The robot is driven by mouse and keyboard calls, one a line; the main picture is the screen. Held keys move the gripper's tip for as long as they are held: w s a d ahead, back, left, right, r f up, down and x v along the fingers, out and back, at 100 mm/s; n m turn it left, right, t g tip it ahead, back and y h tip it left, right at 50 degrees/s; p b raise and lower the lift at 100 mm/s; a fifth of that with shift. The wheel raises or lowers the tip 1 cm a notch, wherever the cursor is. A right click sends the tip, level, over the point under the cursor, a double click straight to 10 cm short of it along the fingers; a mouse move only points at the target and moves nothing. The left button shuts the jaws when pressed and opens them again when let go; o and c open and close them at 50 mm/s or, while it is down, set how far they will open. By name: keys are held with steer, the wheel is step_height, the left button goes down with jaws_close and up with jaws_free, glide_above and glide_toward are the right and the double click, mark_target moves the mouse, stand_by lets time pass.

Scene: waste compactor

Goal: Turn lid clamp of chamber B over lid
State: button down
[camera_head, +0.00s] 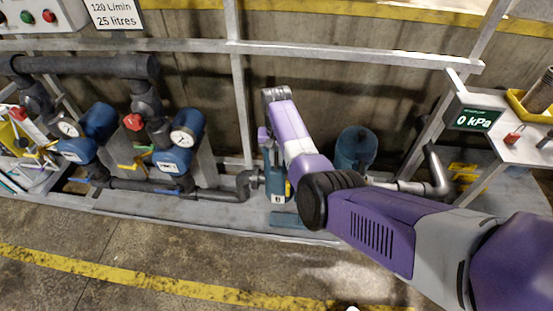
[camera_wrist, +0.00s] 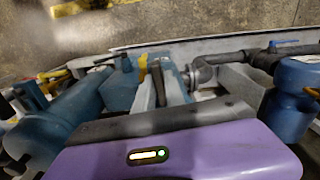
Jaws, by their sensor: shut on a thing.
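Chamber B (camera_head: 277,185) is the blue-grey vessel with a "B" label on the low grey bench, partly behind my arm. In the wrist view, blue-grey parts of the chamber (camera_wrist: 122,88) lie just ahead of the purple hand. My gripper (camera_wrist: 158,78) is shut on a narrow dark piece between its grey fingers, which looks like the lid clamp (camera_wrist: 158,80). Its shape and how it sits on the lid are mostly hidden by the fingers. In the head view the fingers are hidden behind my purple arm.
Blue pumps with gauges (camera_head: 187,127) and dark pipes stand left of chamber B. Another blue vessel (camera_head: 356,149) stands to its right. A grey rail (camera_head: 180,46) runs behind. A 0 kPa display (camera_head: 474,119) is at the right. Open floor lies in front.

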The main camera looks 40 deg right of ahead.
mark_target(276, 158)
steer(key=shift+m, duration=0.4)
steer(key=c, duration=1.4)
jaws_free()
steer(key=shift+r, duration=0.1)
step_height(276, 158, up, 8)
steer(key=shift+f+b, duration=0.15)
steer(key=shift+b, duration=0.15)
